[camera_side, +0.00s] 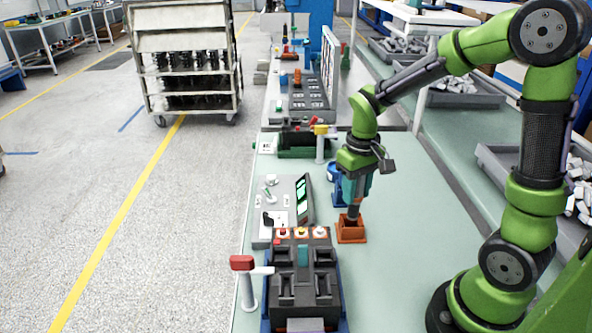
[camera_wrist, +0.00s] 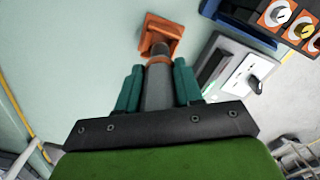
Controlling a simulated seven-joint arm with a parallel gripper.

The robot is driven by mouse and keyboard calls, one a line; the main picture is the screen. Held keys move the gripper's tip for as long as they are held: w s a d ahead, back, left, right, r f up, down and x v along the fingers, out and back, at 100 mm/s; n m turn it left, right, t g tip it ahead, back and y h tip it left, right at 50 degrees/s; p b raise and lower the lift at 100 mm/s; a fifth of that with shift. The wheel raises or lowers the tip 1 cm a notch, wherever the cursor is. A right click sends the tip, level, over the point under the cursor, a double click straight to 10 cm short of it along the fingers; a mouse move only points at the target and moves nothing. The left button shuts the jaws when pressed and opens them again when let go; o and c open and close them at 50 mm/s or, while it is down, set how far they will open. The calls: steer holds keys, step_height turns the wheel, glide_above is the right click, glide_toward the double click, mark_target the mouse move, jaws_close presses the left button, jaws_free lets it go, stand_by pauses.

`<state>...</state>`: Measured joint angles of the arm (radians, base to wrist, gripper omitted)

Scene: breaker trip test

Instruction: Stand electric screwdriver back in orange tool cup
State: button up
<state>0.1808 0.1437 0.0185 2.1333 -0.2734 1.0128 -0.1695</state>
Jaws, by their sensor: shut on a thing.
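The orange tool cup (camera_side: 351,231) stands on the light green bench, right of the test fixture. My gripper (camera_side: 356,188) is above the cup, shut on the electric screwdriver (camera_side: 353,213), which points down. In the side view the screwdriver's lower end is at the cup's mouth; I cannot tell how far it is inside. In the wrist view the grey screwdriver body (camera_wrist: 158,88) sits between the teal fingers of my gripper (camera_wrist: 158,85). Its orange band and tip lie over the orange cup (camera_wrist: 160,30), which is partly hidden behind it.
A black test fixture (camera_side: 304,278) with orange-mounted knobs stands left of the cup. A red-topped post (camera_side: 243,264) is at its left. A grey meter panel (camera_side: 287,200) and a blue holder (camera_side: 338,185) stand behind. The bench right of the cup is clear.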

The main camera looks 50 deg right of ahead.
mark_target(354, 206)
steer(key=shift+f, duration=2.55)
steer(key=o, duration=1.1)
step_height(354, 206, up, 17)
steer(key=shift+f, duration=0.1)
steer(key=shift+w, duration=0.1)
steer(key=shift+f, duration=0.35)
steer(key=shift+s+a+r+m+t+y, duration=0.2)
steer(key=shift+s+a+r+t+y, duration=0.2)
steer(key=shift+s+a+t, duration=0.95)
steer(key=shift+s+a+r+m+t+y, duration=0.25)
steer(key=shift+s+a+r+t, duration=0.2)
steer(key=shift+s+a+t, duration=0.85)
steer(key=shift+s+a+r+m+t+y, duration=0.15)
steer(key=shift+s+a+r+t+y, duration=0.25)
steer(key=shift+s+a+t, duration=0.9)
